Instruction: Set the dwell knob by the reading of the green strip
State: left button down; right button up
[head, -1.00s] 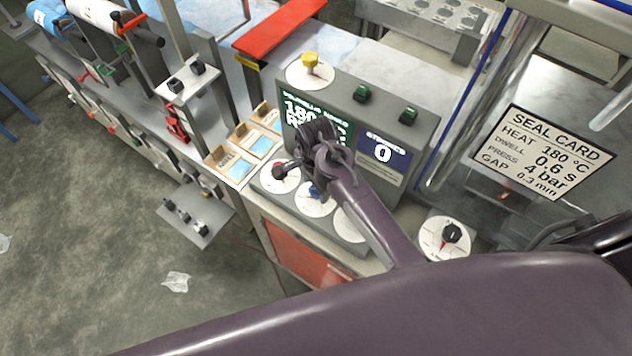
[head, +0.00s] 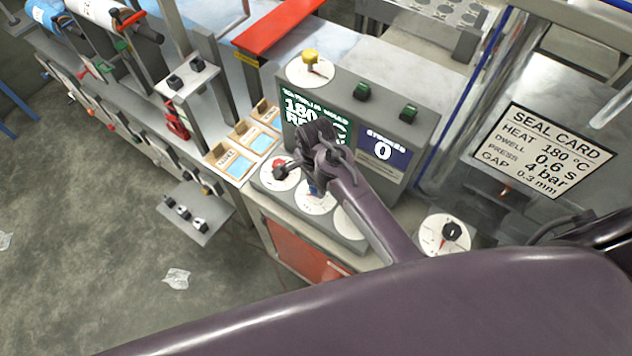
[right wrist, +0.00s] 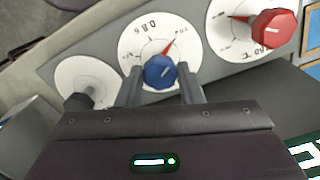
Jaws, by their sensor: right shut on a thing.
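My right gripper (head: 314,178) is over the front panel of the grey control box. In the right wrist view its two fingers stand either side of the blue knob (right wrist: 160,72), shut on it. The knob sits on a white dial (right wrist: 150,35) marked 0.8 s, with a red pointer toward the upper right. In the head view the blue knob (head: 313,189) is mostly hidden by my gripper. I cannot make out a green strip. The seal card (head: 545,150) reads heat 180 °C, dwell 0.6 s, press 4 bar, gap 0.3 mm. My left gripper is out of view.
A red knob (right wrist: 274,28) is beside the blue one, and a pale dial (right wrist: 88,80) is on its other side. A green screen (head: 298,108) shows 180, partly hidden. A blue display (head: 384,152) shows 0. A black knob (head: 452,231) stands at the right.

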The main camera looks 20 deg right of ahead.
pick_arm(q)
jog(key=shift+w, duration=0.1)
pick_arm(e)
jog(key=shift+n, duration=1.2)
jog(key=n, duration=0.3)
jog(key=shift+n, duration=0.3)
jog(key=n, duration=0.3)
jog(key=shift+n, duration=0.3)
jog(key=n, duration=0.4)
jog(key=shift+d+n, duration=0.1)
jog(key=shift+n, duration=0.2)
jog(key=n, duration=0.4)
jog(key=shift+r, duration=0.1)
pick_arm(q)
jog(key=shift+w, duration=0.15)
pick_arm(e)
jog(key=n, duration=0.5)
jog(key=shift+n, duration=0.3)
